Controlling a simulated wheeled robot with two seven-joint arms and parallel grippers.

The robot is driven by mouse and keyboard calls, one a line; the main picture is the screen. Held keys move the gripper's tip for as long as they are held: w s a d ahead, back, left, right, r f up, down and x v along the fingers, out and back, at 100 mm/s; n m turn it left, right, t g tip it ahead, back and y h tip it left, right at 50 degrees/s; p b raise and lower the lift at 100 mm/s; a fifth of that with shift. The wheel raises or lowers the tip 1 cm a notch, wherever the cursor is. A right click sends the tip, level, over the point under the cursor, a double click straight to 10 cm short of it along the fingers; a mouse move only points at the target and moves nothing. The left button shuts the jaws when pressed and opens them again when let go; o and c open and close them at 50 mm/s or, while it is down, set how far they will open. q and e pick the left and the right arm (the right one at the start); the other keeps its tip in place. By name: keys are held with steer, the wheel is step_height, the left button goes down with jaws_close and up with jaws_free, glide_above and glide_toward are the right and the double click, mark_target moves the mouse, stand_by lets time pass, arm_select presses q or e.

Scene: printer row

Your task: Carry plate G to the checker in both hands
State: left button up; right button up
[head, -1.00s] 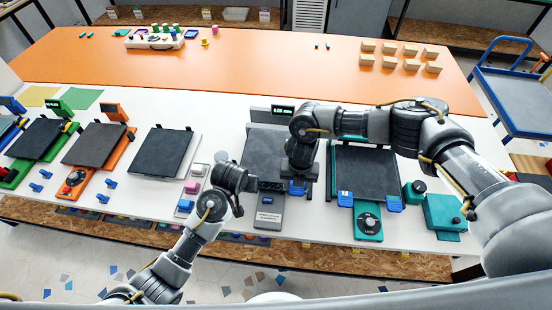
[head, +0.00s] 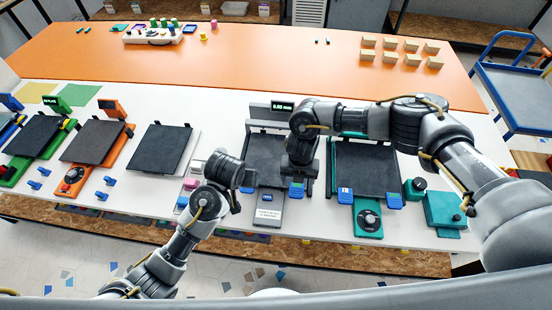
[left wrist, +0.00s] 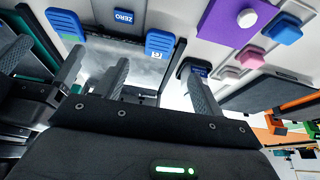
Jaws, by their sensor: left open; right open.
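A dark plate with blue tabs (head: 262,153) lies on the grey checker (head: 267,214), whose screen is lit with green digits. The plate's letter is too small to read in the head view. My right gripper (head: 298,178) is open above the plate's right blue tab and hides part of that side. My left gripper (head: 250,179) is open near the plate's left blue tab. In the left wrist view, blue tabs (left wrist: 160,44) with small labels flank the ZERO button (left wrist: 123,16), and the open fingers (left wrist: 93,80) hold nothing.
A teal printer (head: 368,218) with a dark plate and blue tabs stands close on the right. A white printer (head: 160,150), an orange one (head: 72,187) and a green one stand left. Small coloured buttons lie left of the checker. The orange mat (head: 270,60) behind has clear space.

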arm_select(q)
steer(key=v, duration=0.7)
steer(key=shift+s+r, duration=0.2)
steer(key=shift+r, duration=0.1)
arm_select(e)
step_height(320, 180, up, 12)
arm_select(q)
steer(key=shift+a, duration=0.1)
stand_by(0.5)
